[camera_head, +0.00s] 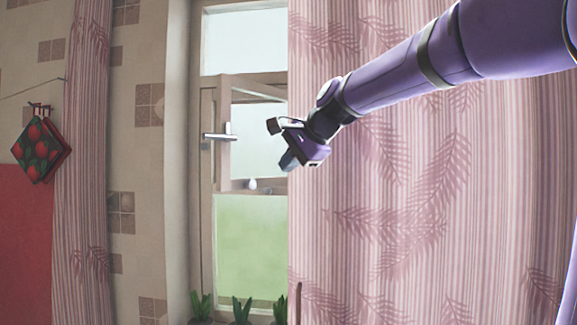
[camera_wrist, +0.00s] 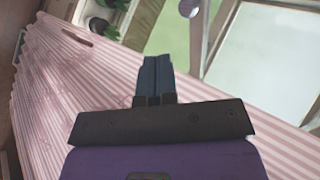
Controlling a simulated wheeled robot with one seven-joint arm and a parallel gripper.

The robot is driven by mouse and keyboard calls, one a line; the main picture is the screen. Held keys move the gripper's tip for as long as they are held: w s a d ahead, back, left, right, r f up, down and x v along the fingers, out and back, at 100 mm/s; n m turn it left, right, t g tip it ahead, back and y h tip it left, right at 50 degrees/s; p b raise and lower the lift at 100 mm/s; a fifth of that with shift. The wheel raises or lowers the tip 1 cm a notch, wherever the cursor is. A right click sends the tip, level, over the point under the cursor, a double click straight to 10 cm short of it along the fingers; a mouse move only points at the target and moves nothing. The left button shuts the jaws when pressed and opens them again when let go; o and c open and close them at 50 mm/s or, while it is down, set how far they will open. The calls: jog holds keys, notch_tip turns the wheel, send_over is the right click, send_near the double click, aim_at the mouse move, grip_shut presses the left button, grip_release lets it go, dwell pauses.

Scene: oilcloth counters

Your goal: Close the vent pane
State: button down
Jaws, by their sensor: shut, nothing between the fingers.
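The vent pane (camera_head: 255,141) is a small framed glass pane in the middle of the window, left of the pink curtain. Its frame slants against the window frame, so it looks ajar. A pale lever handle (camera_head: 218,137) shows at its left side. A small pale knob (camera_head: 252,184) sits near its lower edge. My gripper (camera_head: 287,162) is in front of the pane's right part, by the curtain edge, with fingers shut and empty. In the wrist view the shut fingers (camera_wrist: 155,65) point towards the window area; contact with the pane cannot be told.
The pink striped curtain (camera_head: 390,220) hangs to the right, behind my arm, and covers the window's right part. Several potted plants (camera_head: 241,309) stand on the sill below. A tomato-print pot holder (camera_head: 40,148) hangs at the left.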

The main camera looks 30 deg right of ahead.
jog(key=shift+w+a+f, duration=0.55)
jog(key=shift+w+f, duration=0.25)
jog(key=shift+w, duration=0.75)
jog(key=shift+w+a+f, duration=0.6)
jog(key=shift+w+f, duration=0.25)
jog(key=shift+w, duration=0.7)
jog(key=shift+w+a+f, duration=0.55)
jog(key=shift+w+f, duration=0.25)
jog(key=shift+w, duration=0.75)
